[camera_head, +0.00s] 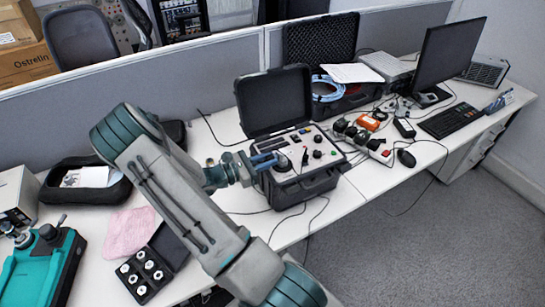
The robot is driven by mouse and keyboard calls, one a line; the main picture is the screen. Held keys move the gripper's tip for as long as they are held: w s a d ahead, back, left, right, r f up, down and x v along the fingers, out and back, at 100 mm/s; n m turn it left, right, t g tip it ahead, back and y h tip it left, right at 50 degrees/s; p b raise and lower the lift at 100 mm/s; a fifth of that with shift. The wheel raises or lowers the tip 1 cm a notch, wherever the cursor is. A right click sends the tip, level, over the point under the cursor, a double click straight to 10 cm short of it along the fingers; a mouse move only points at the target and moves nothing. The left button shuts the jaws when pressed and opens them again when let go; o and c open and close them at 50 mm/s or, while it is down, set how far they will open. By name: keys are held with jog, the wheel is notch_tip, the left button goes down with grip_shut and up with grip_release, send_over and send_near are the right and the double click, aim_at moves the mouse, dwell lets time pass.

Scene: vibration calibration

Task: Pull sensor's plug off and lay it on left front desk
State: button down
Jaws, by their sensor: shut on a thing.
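My gripper (264,161) reaches over the left part of the panel of an open black instrument case (305,188). It is shut on a small part there, by its place the sensor's plug. The fingers hide most of this part, and I cannot tell whether it is still seated. The sensor is not clearly visible. The case stands on the white desk with its lid (273,100) raised at the back. The left front desk (95,217) carries several things.
A pink cloth (130,232), a black box of round pieces (145,274), a teal device (42,268) and a black pouch (85,183) crowd the left desk. Right of the case are a power strip (365,142), a keyboard (450,121) and a monitor (448,55). Thin cables hang over the front edge.

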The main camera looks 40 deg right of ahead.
jog(key=shift+n+p, duration=1.9)
jog(key=shift+n, duration=0.8)
jog(key=shift+n+p, duration=1.35)
jog(key=shift+n, duration=1.25)
jog(key=shift+w+a, duration=0.2)
jog(key=shift+a, duration=0.45)
jog(key=shift+v, duration=1.6)
